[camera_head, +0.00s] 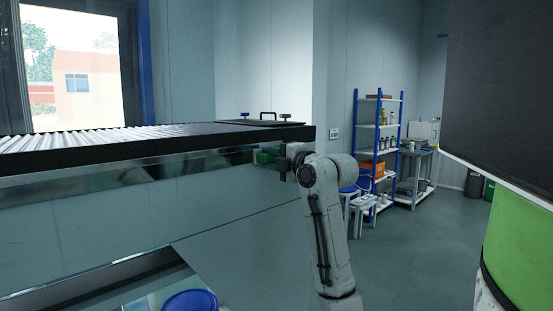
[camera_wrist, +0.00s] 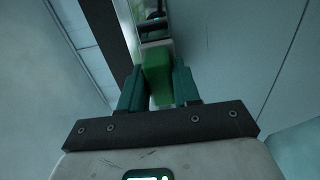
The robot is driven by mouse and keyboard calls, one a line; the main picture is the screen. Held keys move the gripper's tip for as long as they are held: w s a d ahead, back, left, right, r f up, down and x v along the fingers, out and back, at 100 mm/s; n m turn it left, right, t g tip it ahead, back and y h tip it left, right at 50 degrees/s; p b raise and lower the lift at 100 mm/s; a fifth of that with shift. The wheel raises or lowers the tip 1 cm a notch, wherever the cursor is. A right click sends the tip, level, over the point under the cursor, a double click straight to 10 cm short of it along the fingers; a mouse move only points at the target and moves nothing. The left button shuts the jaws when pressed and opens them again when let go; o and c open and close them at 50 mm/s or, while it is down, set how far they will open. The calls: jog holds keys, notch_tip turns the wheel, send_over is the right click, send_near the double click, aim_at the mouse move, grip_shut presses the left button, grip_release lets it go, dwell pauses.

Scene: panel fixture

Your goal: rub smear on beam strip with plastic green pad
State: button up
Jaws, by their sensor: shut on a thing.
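My gripper (camera_head: 283,160) is at the beam's right part, just under its black top edge. In the wrist view its two teal fingers (camera_wrist: 158,84) are shut on the green pad (camera_wrist: 157,70). The pad's far end is up at the shiny strip; I cannot tell whether it touches. In the head view the pad (camera_head: 266,156) shows as a small green block left of the gripper. The beam strip (camera_head: 90,177) is a glossy band along the beam's front, and it shows in the wrist view (camera_wrist: 152,31). Dark patches show on it; I cannot tell smear from reflection.
A ribbed roller top (camera_head: 110,138) and a dark plate with handles (camera_head: 262,123) lie above the strip. A blue round lid (camera_head: 190,301) is at the bottom. A shelf rack (camera_head: 378,140), stools (camera_head: 360,203) and open floor lie to the right.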

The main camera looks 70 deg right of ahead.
jog(key=shift+w+a, duration=1.05)
jog(key=shift+a, duration=0.5)
jog(key=shift+w+a, duration=1)
jog(key=shift+a, duration=0.6)
jog(key=shift+w+a, duration=1.05)
jog(key=shift+a, duration=0.5)
jog(key=v, duration=0.6)
jog(key=shift+s, duration=0.15)
jog(key=v, duration=0.2)
jog(key=shift+s+a+p, duration=0.15)
jog(key=shift+s+p, duration=0.2)
jog(key=shift+p, duration=0.05)
jog(key=shift+w, duration=0.1)
jog(key=x, duration=0.6)
jog(key=shift+w+d, duration=0.2)
jog(key=shift+d, duration=0.1)
